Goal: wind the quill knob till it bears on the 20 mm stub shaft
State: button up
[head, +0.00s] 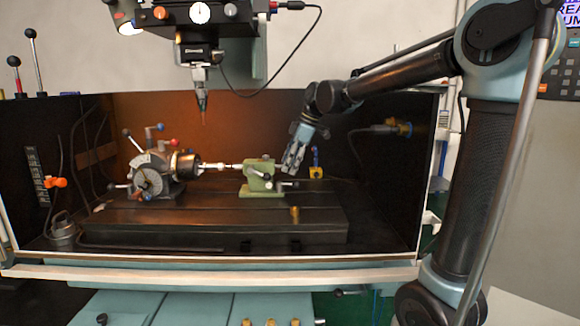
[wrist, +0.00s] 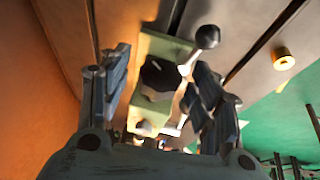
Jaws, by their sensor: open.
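The green tailstock (head: 262,183) stands on the machine table, right of the indexing chuck (head: 183,163). The pale stub shaft (head: 215,166) reaches from the chuck toward the tailstock; whether the tailstock's point touches it is too small to tell. My gripper (head: 293,160) is just right of and above the tailstock, pointing down. In the wrist view, the black quill knob (wrist: 160,75) sits between my open fingers (wrist: 150,85), against the green tailstock body (wrist: 160,45). The fingers stand clear of the knob on both sides. The shaft cannot be made out in the wrist view.
A lever with a dark ball end (wrist: 207,37) sticks out beside the knob, close to one finger. A brass cylinder (head: 295,214) stands on the slotted table (head: 220,218) in front. A spindle with a tool (head: 201,95) hangs above.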

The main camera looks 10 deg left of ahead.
jog(key=shift+a+f, duration=0.15)
jog(key=shift+f, duration=0.2)
jog(key=shift+c, duration=0.3)
jog(key=c, duration=1)
jog(key=shift+w+r+g, duration=0.1)
jog(key=shift+w+g, duration=0.05)
jog(key=shift+g, duration=0.25)
jog(key=g, duration=0.2)
jog(key=shift+w+a+m+g+h, duration=0.1)
jog(key=shift+w+m+g+h, duration=0.1)
jog(key=shift+m+g+h, duration=0.15)
jog(key=m+g+h, duration=0.1)
jog(key=g, duration=0.3)
jog(key=shift+w, duration=0.1)
jog(key=shift+g, duration=0.25)
